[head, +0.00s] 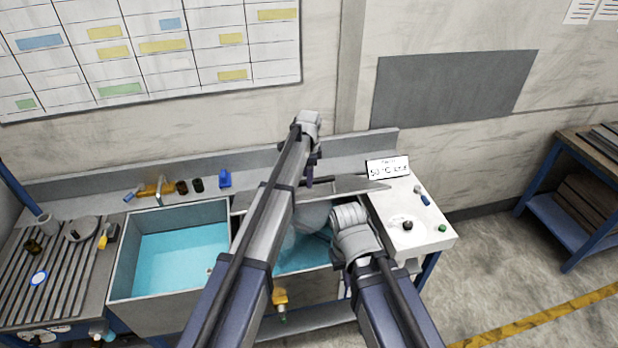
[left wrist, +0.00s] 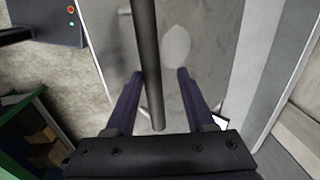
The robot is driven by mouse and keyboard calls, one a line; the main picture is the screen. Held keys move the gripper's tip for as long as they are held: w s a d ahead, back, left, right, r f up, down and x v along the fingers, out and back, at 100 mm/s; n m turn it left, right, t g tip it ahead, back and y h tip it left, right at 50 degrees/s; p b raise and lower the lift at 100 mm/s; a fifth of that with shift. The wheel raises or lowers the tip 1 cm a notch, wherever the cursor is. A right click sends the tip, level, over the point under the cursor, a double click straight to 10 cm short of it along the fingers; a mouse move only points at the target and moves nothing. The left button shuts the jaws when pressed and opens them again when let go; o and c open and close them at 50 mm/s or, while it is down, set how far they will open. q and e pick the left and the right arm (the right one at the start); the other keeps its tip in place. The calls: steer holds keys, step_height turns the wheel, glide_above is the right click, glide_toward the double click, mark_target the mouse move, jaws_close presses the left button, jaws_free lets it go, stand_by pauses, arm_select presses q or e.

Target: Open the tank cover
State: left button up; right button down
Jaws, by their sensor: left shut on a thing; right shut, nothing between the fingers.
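The tank cover (head: 347,186) is a grey metal panel at the back of the right-hand tank (head: 318,286). It looks raised at the back, and blue water shows below it. My left arm crosses in front and hides part of the cover. My left gripper (head: 312,176) points down at the cover. In the left wrist view, my left gripper (left wrist: 160,88) has a dark round bar (left wrist: 148,60), apparently the cover's handle, between its fingers, with a flat grey surface behind it. My right arm reaches over the tank's right side; its fingers are not visible.
An open basin (head: 180,252) of blue water lies left of the tank, with a yellow tap behind it. A white counter (head: 425,213) with a sign (head: 388,167) and small items stands right. A ribbed drainboard (head: 62,262) is far left. Open floor lies right.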

arm_select(q)
steer(key=shift+o, duration=1.4)
steer(key=shift+w+a+f, duration=0.15)
steer(key=shift+w, duration=0.25)
steer(key=shift+s, duration=0.15)
steer(key=shift+s, duration=0.15)
steer(key=s+d+f+b, duration=0.1)
steer(key=s+f+b, duration=0.3)
steer(key=f+b, duration=0.4)
steer(key=s+d+f+t+b, duration=0.1)
steer(key=s+d+f+b, duration=0.1)
steer(key=s+f+b, duration=0.35)
steer(key=s+d+f+b, duration=0.1)
steer(key=s+f+b, duration=0.1)
steer(key=f+b, duration=0.7)
step_height(320, 180, up, 8)
steer(key=s+p, duration=0.2)
steer(key=p, duration=0.6)
steer(key=s+a+f+n+g+b, duration=0.1)
steer(key=s+a+f+n+b, duration=0.2)
steer(key=s, duration=0.6)
step_height(320, 180, down, 3)
steer(key=n+b, duration=0.2)
steer(key=b, duration=0.1)
steer(key=shift+s+a+n+y, duration=0.2)
steer(key=shift+s+n+y, duration=0.2)
